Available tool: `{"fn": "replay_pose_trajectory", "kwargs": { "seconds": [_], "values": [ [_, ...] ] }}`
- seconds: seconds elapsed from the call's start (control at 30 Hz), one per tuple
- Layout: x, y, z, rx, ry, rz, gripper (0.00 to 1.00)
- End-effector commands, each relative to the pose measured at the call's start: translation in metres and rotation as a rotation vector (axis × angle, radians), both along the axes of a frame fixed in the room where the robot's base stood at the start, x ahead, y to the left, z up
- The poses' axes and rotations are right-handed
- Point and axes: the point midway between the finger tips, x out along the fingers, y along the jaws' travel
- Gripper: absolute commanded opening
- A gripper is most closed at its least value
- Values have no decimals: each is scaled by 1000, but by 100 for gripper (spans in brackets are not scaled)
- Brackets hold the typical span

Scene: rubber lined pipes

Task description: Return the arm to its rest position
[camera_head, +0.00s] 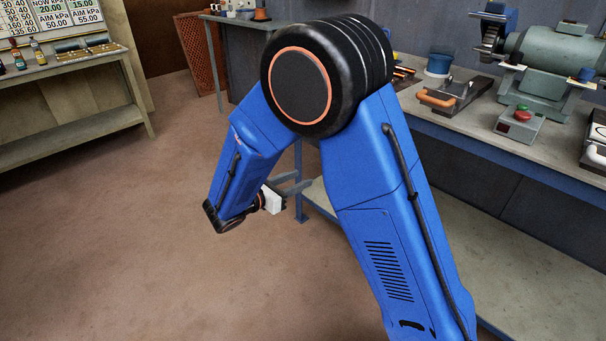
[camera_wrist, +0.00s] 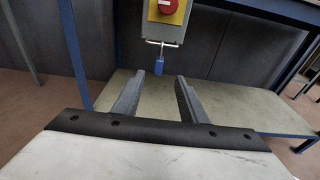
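My blue arm (camera_head: 390,200) is folded in the head view, with its large black joint high and the forearm hanging down to the left. My gripper (camera_head: 298,184) is at its lower end, beside the bench's blue leg and above the floor. In the wrist view my gripper (camera_wrist: 157,88) has its two grey fingers apart, with nothing between them. Past the fingertips is a grey switch box (camera_wrist: 151,32) with a red knob on a yellow plate. A blue padlock (camera_wrist: 159,66) hangs under it. Whether the fingers touch anything cannot be told, but a gap shows.
The workbench (camera_head: 455,122) on the right carries a motor (camera_head: 550,60), a control box with a red button (camera_head: 520,122) and an orange-handled tool (camera_head: 437,98). Its lower shelf (camera_head: 520,265) is bare. Another bench (camera_head: 70,72) stands at the far left. Brown floor (camera_head: 110,240) is clear between.

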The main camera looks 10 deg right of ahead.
Motion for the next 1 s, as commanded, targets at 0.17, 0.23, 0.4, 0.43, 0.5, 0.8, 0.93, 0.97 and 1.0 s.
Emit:
{"fn": "replay_pose_trajectory", "kwargs": {
  "seconds": [0.17, 0.23, 0.4, 0.43, 0.5, 0.8, 0.93, 0.97, 1.0],
  "values": [
    [-2, 1, 2, 6, -1, -5, 39],
    [-5, -7, 5, 24, -4, -23, 39],
    [-20, -49, 22, 137, -29, -132, 39],
    [-25, -59, 26, 165, -35, -157, 39],
    [-36, -80, 33, 230, -52, -220, 39],
    [-94, -155, 56, 513, -142, -476, 39],
    [-122, -180, 62, 636, -193, -585, 39],
    [-128, -184, 64, 665, -206, -609, 39],
    [-136, -190, 65, 703, -224, -642, 39]
  ]
}}
